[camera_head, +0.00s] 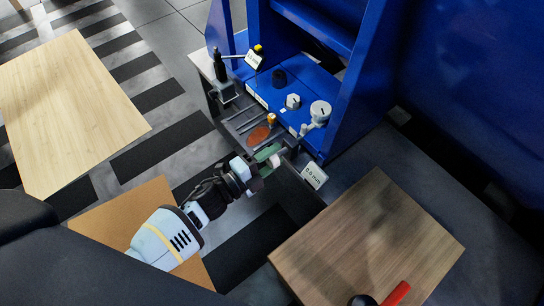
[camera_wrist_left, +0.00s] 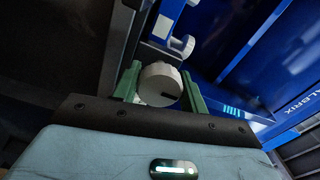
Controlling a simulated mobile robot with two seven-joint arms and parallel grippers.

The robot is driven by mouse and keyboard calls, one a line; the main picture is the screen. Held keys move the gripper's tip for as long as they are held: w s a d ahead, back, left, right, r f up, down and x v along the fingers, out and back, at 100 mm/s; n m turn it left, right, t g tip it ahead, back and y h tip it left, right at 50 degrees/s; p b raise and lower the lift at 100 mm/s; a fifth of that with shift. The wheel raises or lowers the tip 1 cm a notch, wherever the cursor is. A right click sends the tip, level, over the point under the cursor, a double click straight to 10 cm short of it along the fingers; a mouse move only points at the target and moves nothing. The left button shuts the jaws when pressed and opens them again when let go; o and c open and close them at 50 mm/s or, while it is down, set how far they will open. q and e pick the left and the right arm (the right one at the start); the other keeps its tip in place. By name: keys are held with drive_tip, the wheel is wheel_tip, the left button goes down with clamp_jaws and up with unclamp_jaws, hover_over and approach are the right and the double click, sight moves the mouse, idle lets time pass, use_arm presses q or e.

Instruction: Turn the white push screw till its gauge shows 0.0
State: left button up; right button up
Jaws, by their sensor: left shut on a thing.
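The white push screw (camera_wrist_left: 159,84) shows in the left wrist view as a round white knob with a dark slot mark on its face. My left gripper (camera_head: 268,160) is shut on it, with one green finger on each side of the knob. In the head view the gripper mostly hides the knob, at the front edge of the blue machine's fixture. The gauge plate (camera_head: 313,176) stands just right of the gripper. It is small and tilted and appears to read 0.0 mm. My right gripper is not in view.
A second gauge plate (camera_head: 254,61) stands by a black-handled lever (camera_head: 219,64) at the back left. A white dial-like part (camera_head: 320,111) stands close behind the gripper. A wooden table (camera_head: 370,240) with a red-handled object (camera_head: 397,293) is at lower right. A pale wooden board (camera_head: 65,110) is at left.

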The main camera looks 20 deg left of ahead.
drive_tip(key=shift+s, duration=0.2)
use_arm(q)
drive_tip(key=o, duration=0.7)
drive_tip(key=shift+o, duration=1.5)
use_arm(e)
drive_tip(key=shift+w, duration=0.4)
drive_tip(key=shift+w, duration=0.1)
use_arm(q)
drive_tip(key=shift+s, duration=0.15)
